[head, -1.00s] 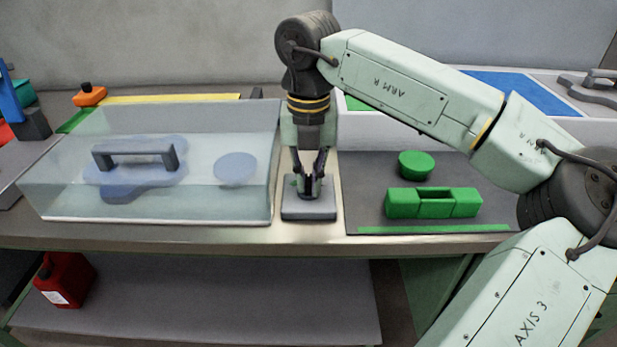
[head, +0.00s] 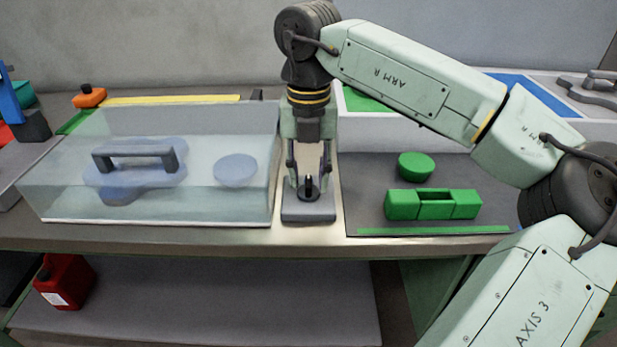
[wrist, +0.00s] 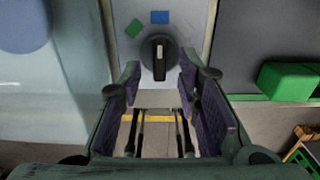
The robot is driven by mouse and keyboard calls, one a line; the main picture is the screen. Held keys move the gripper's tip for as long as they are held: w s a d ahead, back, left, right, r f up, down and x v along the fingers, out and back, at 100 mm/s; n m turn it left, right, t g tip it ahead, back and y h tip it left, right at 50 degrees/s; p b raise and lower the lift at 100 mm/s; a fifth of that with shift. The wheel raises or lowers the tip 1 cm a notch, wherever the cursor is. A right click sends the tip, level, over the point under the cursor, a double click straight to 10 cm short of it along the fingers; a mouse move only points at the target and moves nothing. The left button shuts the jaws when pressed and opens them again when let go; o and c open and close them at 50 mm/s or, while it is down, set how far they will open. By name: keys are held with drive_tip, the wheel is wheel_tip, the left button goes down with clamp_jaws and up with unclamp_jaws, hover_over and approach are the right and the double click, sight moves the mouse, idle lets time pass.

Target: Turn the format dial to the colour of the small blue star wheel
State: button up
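The format dial (head: 309,189) is a dark knob on a small grey plate at the bench front. In the wrist view the dial (wrist: 160,70) has a pale pointer line directed up at a blue mark (wrist: 160,17); a green mark (wrist: 133,28) lies up-left. My gripper (head: 309,183) hangs over the dial with fingers spread. In the wrist view my gripper (wrist: 160,85) shows a wide empty gap, with the dial beyond it. A bluish lobed shape (head: 112,192), possibly the star wheel, shows through the clear cover; its details are blurred.
The clear box-shaped cover (head: 60,205) with a dark handle (head: 135,156) stands close left of the dial. A bluish disc (head: 236,170) shows through it. A green block (head: 402,205) and green disc (head: 416,166) lie on the dark mat (head: 360,190) to the right.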

sight(308, 183)
wheel_tip(308, 183, up, 10)
drive_tip(key=shift+r, duration=0.25)
idle(0.3)
